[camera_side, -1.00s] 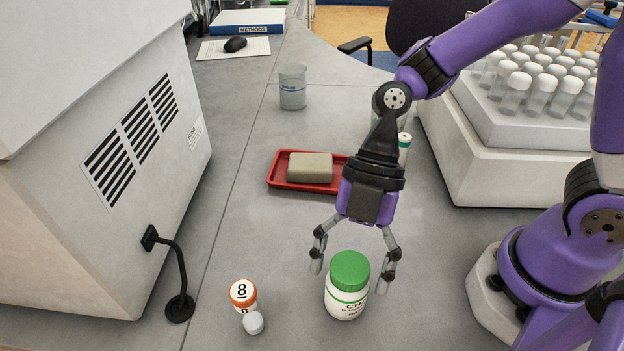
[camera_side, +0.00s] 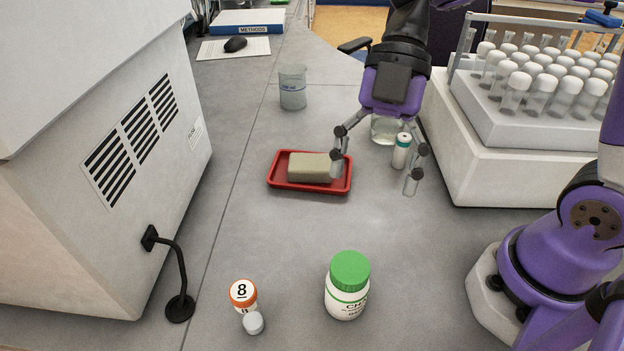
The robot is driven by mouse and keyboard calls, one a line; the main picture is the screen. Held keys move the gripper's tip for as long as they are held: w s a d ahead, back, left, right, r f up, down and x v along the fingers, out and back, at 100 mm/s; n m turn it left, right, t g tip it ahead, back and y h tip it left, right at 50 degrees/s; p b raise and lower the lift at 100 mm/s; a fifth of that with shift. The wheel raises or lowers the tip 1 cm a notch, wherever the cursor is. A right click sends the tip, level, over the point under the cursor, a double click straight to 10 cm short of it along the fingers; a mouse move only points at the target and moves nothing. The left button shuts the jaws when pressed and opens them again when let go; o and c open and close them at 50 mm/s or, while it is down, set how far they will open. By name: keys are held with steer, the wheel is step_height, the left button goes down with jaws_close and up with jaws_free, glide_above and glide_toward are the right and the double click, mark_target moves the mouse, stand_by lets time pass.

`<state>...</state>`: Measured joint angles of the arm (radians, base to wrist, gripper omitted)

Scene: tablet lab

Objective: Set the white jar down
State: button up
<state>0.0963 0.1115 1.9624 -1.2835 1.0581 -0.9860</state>
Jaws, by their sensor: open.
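The white jar (camera_side: 347,298) with a green lid stands upright on the grey bench at the front. Nothing touches it. My gripper (camera_side: 375,172) is open and empty, well behind the jar and above the bench. Its left finger overlaps the right end of the red tray in the picture. Its right finger hangs to the right of the tray, in front of the small teal-capped vial.
An orange-capped bottle marked 8 (camera_side: 243,294) and a small white cap (camera_side: 253,323) sit left of the jar. The red tray (camera_side: 286,186) holds a tan block (camera_side: 309,167). A teal-capped vial (camera_side: 401,152), a beaker (camera_side: 292,88) and a tube rack (camera_side: 530,135) stand behind.

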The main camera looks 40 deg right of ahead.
steer(key=d+r+m+t+h, duration=0.1)
steer(key=d+m+t+h, duration=0.5)
steer(key=d+m, duration=0.6)
steer(key=m+t, duration=0.2)
steer(key=m, duration=0.9)
steer(key=shift+t, duration=0.3)
